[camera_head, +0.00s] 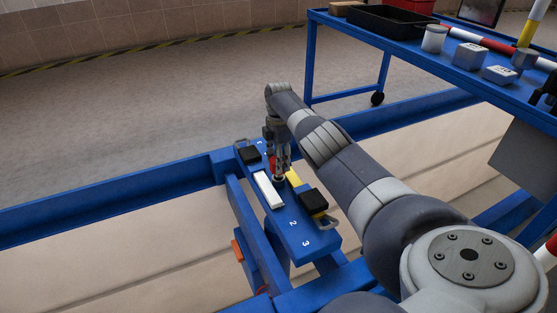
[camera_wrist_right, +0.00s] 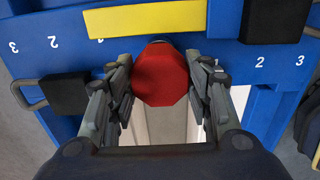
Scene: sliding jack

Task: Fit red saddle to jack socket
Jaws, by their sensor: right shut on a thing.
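The red saddle (camera_wrist_right: 160,75) is a red, roughly octagonal block between the two fingers of my right gripper (camera_wrist_right: 162,72) in the right wrist view. In the head view my right gripper (camera_head: 278,160) points down over the blue jack beam (camera_head: 305,240), and only a sliver of the saddle (camera_head: 273,165) shows. A dark round socket (camera_head: 279,179) shows just below the fingertips. In the wrist view only a dark rim (camera_wrist_right: 158,42) shows behind the saddle. Whether the saddle touches the socket I cannot tell. My left gripper is not in view.
The beam carries a white strip (camera_head: 268,189), a yellow strip (camera_head: 293,177) and black pads (camera_head: 313,201) near its ends. Blue rails (camera_head: 110,198) run past the jack. A blue table (camera_head: 400,55) with a black tray and several parts stands at the upper right.

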